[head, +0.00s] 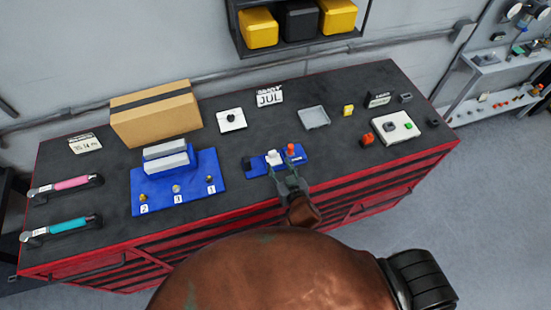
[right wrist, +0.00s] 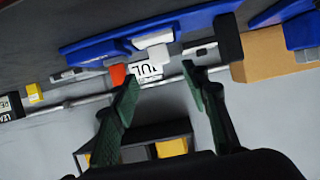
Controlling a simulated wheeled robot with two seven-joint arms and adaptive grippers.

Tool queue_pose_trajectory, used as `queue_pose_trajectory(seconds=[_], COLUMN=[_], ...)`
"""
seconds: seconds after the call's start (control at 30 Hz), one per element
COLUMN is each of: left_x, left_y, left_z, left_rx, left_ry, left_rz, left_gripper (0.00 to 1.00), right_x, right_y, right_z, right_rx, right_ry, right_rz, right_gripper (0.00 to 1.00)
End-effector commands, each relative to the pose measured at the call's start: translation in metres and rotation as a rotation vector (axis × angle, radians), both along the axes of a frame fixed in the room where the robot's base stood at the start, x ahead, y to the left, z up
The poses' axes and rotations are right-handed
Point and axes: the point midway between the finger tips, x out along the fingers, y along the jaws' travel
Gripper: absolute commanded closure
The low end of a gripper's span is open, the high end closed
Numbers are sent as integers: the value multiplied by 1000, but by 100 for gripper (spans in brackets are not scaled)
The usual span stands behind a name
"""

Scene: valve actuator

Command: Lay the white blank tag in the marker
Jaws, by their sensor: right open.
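The marker appears to be the small blue base (head: 258,165) on the bench near its front edge. It bears a white block (head: 273,157) and an orange-red knob (head: 291,149). I cannot tell whether the white block is the blank tag or part of the marker. In the right wrist view, the blue base (right wrist: 95,50) appears upside down, with the white block (right wrist: 152,38) and orange-red part (right wrist: 118,74). My right gripper (head: 287,172) is at the base's front side, its fingers (right wrist: 160,75) apart with nothing seen between them. My left gripper is not in view.
A blue stand (head: 207,194) with grey blocks and numbered spots is left of the marker. A cardboard box (head: 155,115), white plate (head: 231,121), JUL calendar (head: 268,98) and grey tray (head: 313,118) are behind. A white board (head: 398,138) is at right.

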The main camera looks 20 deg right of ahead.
Motion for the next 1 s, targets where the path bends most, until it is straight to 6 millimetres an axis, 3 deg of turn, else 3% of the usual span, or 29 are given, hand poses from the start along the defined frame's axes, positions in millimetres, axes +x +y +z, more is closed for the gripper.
queue_pose_trajectory(seconds=[0.1, 0.27, 1.0], left_x=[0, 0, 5], left_y=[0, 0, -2], left_z=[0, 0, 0], left_rx=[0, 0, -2], left_ry=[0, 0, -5], left_rz=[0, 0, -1], left_gripper=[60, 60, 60], right_x=[-16, -26, -27], right_y=[0, -1, -1], right_z=[6, 11, 11], right_rx=[0, -1, -1], right_ry=[1, 0, 0], right_rz=[0, 0, 0], right_gripper=[58, 58, 58])
